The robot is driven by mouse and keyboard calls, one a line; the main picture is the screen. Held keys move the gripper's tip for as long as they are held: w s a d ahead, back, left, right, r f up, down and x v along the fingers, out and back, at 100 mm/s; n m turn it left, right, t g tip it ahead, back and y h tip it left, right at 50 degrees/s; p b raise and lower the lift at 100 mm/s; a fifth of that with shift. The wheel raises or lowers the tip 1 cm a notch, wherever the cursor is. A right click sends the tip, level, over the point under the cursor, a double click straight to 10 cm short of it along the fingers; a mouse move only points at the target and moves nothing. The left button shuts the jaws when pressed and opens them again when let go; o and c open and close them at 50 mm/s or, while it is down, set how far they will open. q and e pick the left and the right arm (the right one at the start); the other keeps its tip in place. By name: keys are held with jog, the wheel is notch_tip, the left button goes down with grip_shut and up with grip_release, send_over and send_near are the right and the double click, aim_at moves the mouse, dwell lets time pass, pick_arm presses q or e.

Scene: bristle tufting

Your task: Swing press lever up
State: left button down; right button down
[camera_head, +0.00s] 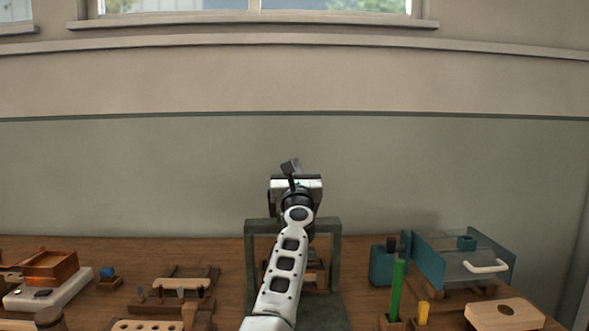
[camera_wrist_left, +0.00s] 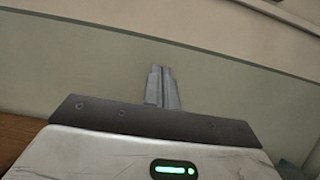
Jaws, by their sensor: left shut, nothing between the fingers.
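The press has a dark green upright frame (camera_head: 335,245) standing on the table at the middle. My left arm crosses in front of it and hides much of its inside. I cannot make out the press lever for certain. My left gripper (camera_head: 290,166) is above the frame's top bar, with its dark tip against the wall behind. In the left wrist view its two grey fingers (camera_wrist_left: 161,88) are together, with nothing between them and only the wall beyond. My right gripper is not in view.
Right of the press stand a teal box with a clear panel (camera_head: 460,262), a green stick (camera_head: 397,290) and a wooden block with a hole (camera_head: 505,314). On the left are an orange-brown tray (camera_head: 50,265) and wooden racks (camera_head: 180,282).

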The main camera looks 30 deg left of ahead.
pick_arm(q)
jog(key=shift+a, duration=0.1)
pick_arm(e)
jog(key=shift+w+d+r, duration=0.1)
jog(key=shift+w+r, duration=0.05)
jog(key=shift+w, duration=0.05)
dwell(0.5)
